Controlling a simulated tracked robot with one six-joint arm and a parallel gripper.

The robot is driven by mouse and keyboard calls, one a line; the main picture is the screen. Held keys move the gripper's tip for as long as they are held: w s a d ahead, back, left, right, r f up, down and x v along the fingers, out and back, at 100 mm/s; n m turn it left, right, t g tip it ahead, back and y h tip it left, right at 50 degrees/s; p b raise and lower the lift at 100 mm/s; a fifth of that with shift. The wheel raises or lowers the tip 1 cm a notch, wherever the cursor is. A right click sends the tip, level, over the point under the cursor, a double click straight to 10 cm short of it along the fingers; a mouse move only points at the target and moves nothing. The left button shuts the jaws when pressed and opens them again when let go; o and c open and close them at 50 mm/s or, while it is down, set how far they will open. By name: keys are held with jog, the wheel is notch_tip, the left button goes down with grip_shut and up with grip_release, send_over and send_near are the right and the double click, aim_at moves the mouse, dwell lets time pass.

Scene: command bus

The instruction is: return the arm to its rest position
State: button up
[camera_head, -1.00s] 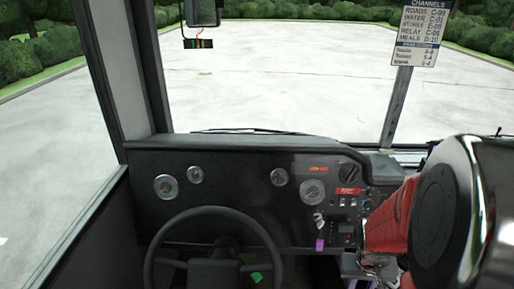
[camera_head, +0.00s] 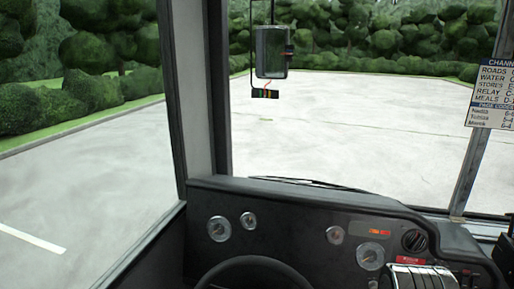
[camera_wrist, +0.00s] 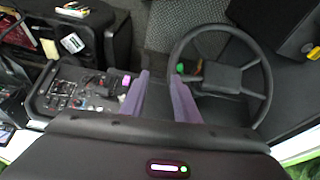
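In the wrist view my gripper (camera_wrist: 161,77) shows as two purple-grey fingers with a clear gap between them. Nothing is held in the gap. The fingers point over the dashboard and floor, left of the steering wheel (camera_wrist: 262,97), from above. In the head view the gripper is not in view.
The dashboard (camera_head: 290,215) with gauges spans the bottom of the head view. A mirror (camera_head: 271,52) hangs in front of the windscreen. A channel list (camera_head: 492,95) is at the right pillar. Left of my fingers in the wrist view is a switch panel (camera_wrist: 75,92).

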jog(key=a+r+n+t, duration=0.2)
jog(key=a+r, duration=0.3)
jog(key=shift+s+a+r+y, duration=0.15)
jog(key=shift+y, duration=0.15)
dwell(2.1)
